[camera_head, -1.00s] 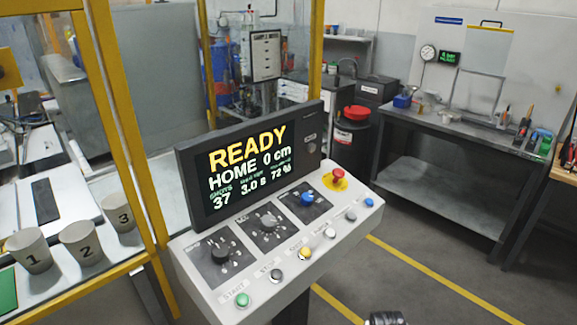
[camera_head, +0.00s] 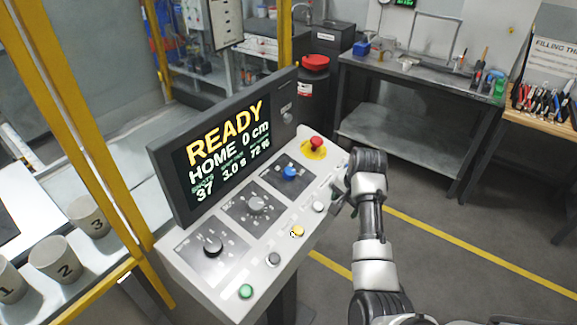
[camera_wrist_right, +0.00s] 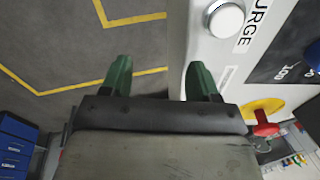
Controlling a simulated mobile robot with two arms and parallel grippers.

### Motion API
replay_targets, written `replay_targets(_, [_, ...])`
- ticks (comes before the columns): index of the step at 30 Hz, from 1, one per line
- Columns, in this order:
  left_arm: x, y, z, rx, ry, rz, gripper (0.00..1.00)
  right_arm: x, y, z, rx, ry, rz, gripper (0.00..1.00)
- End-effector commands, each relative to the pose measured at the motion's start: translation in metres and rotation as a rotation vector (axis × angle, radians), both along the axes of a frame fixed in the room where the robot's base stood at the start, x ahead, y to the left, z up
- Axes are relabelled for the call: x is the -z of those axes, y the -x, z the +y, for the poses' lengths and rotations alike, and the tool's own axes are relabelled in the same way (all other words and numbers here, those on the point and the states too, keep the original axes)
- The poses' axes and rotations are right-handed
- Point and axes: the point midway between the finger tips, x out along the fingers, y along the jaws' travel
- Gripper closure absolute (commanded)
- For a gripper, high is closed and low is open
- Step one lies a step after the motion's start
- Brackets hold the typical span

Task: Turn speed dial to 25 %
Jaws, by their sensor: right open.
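The screen (camera_head: 228,150) reads READY, HOME 0 cm, 37, 3.0 s and 72 %. My right gripper (camera_head: 337,202) is at the panel's right front edge, right of the blue dial. Its green fingers (camera_wrist_right: 160,78) are apart and empty. My left gripper is not in view.
A red emergency button (camera_head: 316,143) on a yellow base stands beyond the blue dial. Green (camera_head: 246,291), yellow (camera_head: 298,231) and white (camera_head: 319,207) buttons line the front. Numbered cups (camera_head: 55,259) stand left behind a yellow frame. A workbench (camera_head: 420,85) stands at back right.

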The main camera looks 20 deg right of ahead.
Motion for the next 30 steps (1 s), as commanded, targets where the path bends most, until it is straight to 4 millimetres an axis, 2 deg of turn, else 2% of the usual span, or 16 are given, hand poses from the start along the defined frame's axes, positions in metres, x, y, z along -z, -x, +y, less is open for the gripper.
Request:
replay_targets(8, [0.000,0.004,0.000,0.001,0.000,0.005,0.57,-0.026,-0.034,0.009,0.097,-0.103,0.014,0.39])
replay_targets(11, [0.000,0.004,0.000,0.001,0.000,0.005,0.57,-0.044,-0.052,0.017,0.144,-0.164,0.027,0.39])
replay_targets(18, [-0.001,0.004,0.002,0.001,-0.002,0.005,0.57,-0.106,-0.099,0.052,0.246,-0.345,0.083,0.39])
replay_targets(21, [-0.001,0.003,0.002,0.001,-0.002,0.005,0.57,-0.125,-0.108,0.064,0.264,-0.391,0.105,0.39])
replay_targets(25, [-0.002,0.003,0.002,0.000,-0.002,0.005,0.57,-0.133,-0.113,0.072,0.274,-0.415,0.120,0.39])
replay_targets(30, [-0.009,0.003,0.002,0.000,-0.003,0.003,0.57,-0.117,-0.115,0.080,0.276,-0.415,0.124,0.39])
